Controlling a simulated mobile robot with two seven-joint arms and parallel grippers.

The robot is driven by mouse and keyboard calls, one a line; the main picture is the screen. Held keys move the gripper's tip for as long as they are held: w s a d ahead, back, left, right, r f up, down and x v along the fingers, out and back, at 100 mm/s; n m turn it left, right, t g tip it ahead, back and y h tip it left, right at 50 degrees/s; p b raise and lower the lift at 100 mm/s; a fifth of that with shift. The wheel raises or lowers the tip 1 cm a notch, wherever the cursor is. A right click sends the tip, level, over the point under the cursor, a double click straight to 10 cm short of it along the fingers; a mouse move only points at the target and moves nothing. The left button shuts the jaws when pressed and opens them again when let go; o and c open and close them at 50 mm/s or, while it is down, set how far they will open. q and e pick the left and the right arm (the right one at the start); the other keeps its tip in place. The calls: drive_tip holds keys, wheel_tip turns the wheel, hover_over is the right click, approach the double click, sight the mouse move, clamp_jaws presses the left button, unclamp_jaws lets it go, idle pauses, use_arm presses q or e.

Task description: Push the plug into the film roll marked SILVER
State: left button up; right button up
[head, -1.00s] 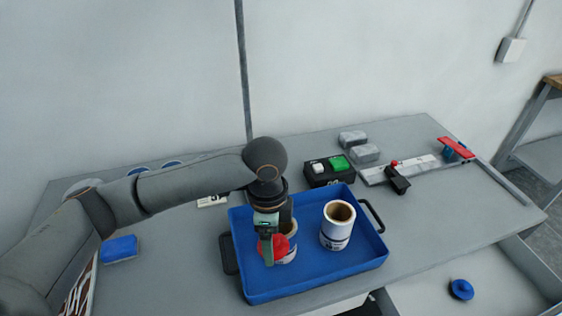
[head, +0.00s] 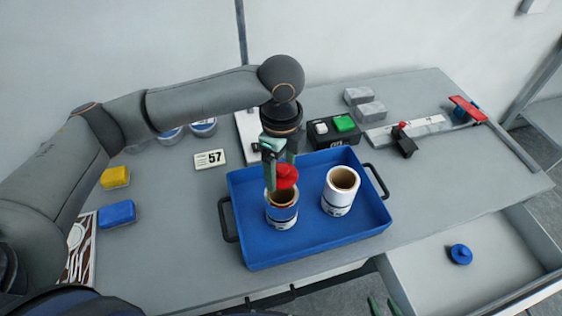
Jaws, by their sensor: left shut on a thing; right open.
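My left gripper (head: 272,168) is shut on a red plug (head: 287,177) at the left film roll, with the plug at the far side of its mouth. Whether the plug touches the roll I cannot tell. The left film roll (head: 282,215) stands upright in a blue tray (head: 310,236), with blue and white on its outside and a brown core. A white film roll (head: 340,195) stands upright to its right, its core open. Their markings are too small to read. My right gripper (head: 384,306) shows only as two green fingertips, apart and empty, at the bottom edge.
A blue knobbed plug (head: 460,254) lies in the open drawer (head: 425,275) at right. A black box with green and white buttons (head: 334,132) stands behind the tray. Yellow (head: 115,177) and blue (head: 117,213) blocks and a "57" card (head: 210,159) are at left.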

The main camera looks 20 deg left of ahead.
sight(282, 206)
use_arm(q)
drive_tip(key=shift+f, duration=0.55)
drive_tip(key=shift+f+b, duration=0.65)
drive_tip(key=shift+f, duration=0.9)
drive_tip(key=shift+f+b, duration=0.9)
drive_tip(key=shift+b, duration=0.5)
drive_tip(key=shift+s+f+p, duration=0.1)
drive_tip(key=shift+f+p, duration=0.25)
